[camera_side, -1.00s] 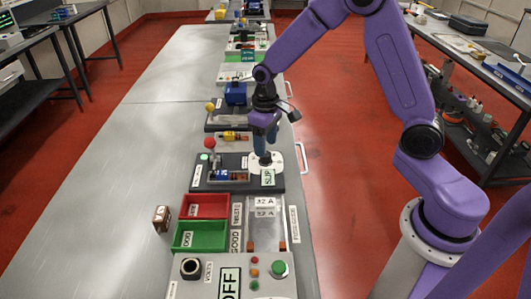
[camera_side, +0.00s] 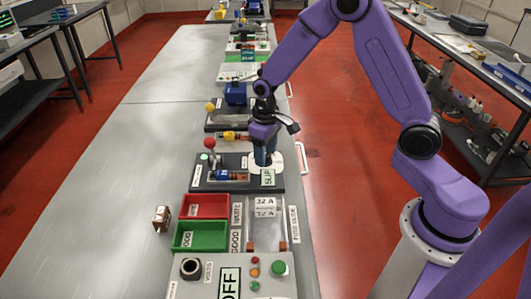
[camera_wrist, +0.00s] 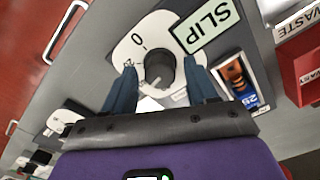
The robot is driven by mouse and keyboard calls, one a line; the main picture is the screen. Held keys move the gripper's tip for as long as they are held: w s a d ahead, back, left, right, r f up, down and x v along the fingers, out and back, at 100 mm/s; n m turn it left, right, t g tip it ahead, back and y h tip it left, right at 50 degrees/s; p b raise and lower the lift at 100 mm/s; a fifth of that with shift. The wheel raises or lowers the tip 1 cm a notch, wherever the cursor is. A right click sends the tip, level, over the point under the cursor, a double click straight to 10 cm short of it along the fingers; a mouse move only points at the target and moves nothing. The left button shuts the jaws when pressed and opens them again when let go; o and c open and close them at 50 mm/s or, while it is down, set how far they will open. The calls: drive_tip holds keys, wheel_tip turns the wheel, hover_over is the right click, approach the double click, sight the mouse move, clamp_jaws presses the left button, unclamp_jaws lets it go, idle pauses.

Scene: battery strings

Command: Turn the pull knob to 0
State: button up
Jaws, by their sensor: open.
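The pull knob is a dark round knob (camera_wrist: 158,68) on a white dial plate (camera_wrist: 124,48) in the wrist view. A printed 0 (camera_wrist: 137,38) lies up and left of the knob, with another small mark below it. A pale mark shows on the knob's lower part; its exact heading is unclear. My gripper (camera_wrist: 162,76) is open, with one blue finger on each side of the knob; I cannot tell whether they touch it. In the side view my gripper (camera_side: 264,160) is down at the white plate (camera_side: 280,157) and hides the knob.
A SLIP label (camera_wrist: 207,27) lies beside the dial. A red bin (camera_side: 207,197) and a green bin (camera_side: 200,224) stand nearer the side camera. A red-ball lever (camera_side: 210,144) rises left of the dial. A bench handle (camera_side: 303,158) is at the right edge.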

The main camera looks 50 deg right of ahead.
drive_tip(key=c, duration=0.9)
drive_tip(key=m, duration=0.4)
drive_tip(key=shift+m, duration=0.9)
drive_tip(key=m, duration=0.4)
drive_tip(key=shift+m, duration=0.9)
